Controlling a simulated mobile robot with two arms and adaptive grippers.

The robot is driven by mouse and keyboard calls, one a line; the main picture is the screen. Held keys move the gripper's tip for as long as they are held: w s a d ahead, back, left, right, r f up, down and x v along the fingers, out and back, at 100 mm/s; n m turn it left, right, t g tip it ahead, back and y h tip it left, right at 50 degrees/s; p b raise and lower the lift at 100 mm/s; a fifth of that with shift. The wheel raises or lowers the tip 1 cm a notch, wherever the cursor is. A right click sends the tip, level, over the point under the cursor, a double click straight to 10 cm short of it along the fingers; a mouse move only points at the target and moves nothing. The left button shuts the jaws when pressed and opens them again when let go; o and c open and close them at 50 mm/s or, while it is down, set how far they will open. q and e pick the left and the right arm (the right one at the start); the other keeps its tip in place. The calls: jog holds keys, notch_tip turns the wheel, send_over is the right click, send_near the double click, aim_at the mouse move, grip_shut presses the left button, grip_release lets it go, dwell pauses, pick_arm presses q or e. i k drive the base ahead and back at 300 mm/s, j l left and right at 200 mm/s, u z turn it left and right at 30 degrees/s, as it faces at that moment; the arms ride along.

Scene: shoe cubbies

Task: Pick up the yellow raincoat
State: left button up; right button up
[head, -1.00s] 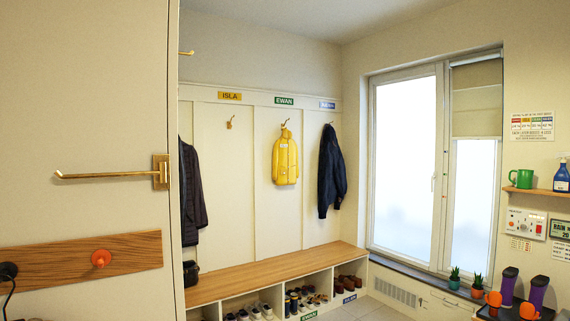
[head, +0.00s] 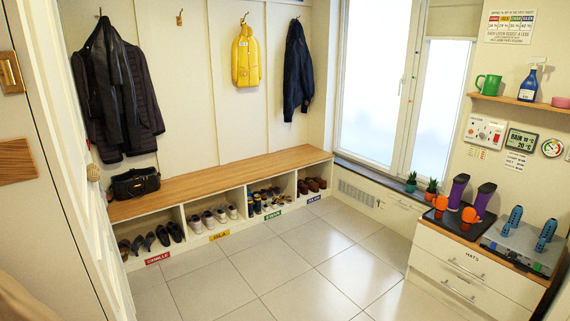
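The yellow raincoat (head: 247,58) hangs on the back wall from a hook, left of a dark navy coat. It is above the wooden bench (head: 240,176), apart from it. Its hook shows at its top. Neither of my grippers is in the head view, and nothing touches the raincoat.
Open tiled floor (head: 270,255) lies before the bench and its shoe cubbies. A dark jacket with a scarf (head: 118,90) and a navy coat (head: 297,75) hang either side. A door (head: 40,130) edges the left. A hats drawer unit (head: 470,275) stands at right, below a shelf (head: 525,101).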

aim_at(246, 53)
jog(key=i+l+z, duration=0.1)
jog(key=i+l, duration=0.75)
jog(key=i, duration=0.25)
jog(key=i+l+z, duration=0.15)
jog(key=i+l, duration=0.25)
jog(key=i+j+u, duration=0.25)
jog(key=i, duration=0.9)
jog(key=i+l+u, duration=0.1)
jog(key=i+u, duration=0.15)
jog(key=i, duration=0.85)
